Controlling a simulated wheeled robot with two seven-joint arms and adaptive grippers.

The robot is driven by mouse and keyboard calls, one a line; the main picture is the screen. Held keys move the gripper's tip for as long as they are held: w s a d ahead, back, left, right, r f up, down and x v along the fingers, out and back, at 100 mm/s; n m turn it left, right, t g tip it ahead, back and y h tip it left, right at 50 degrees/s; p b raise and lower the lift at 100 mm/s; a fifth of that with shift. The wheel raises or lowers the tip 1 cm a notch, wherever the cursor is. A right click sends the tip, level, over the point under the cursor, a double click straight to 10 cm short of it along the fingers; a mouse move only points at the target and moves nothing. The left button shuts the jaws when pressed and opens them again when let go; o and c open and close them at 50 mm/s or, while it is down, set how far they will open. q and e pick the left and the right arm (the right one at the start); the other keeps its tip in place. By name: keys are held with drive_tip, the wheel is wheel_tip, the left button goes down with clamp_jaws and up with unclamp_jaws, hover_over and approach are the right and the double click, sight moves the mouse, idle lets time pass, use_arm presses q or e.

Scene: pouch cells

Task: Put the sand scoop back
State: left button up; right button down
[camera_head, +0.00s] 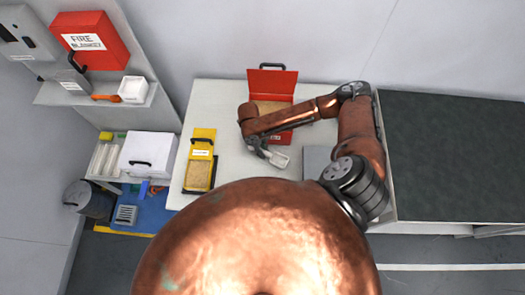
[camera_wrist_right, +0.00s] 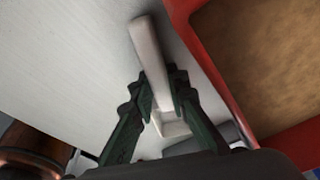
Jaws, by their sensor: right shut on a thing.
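The pale sand scoop (camera_head: 279,160) is in my right gripper (camera_head: 262,151), over the white table in front of the red box. In the right wrist view, the fingers of my right gripper (camera_wrist_right: 161,92) are shut around the long handle of the scoop (camera_wrist_right: 149,48). The scoop's wider end lies low between the fingers, partly hidden. I cannot tell how high the scoop is above the table. My left gripper is not in view.
The open red box (camera_head: 279,76) holds brown sand, partly behind my arm. A yellow box (camera_head: 203,134) with sand stands left on the white table (camera_head: 228,115). A grey plate lies right.

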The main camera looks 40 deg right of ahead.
drive_tip(key=c, duration=1.9)
unclamp_jaws()
drive_tip(key=shift+f, duration=0.1)
drive_tip(key=v, duration=1.2)
drive_tip(key=shift+a, duration=0.1)
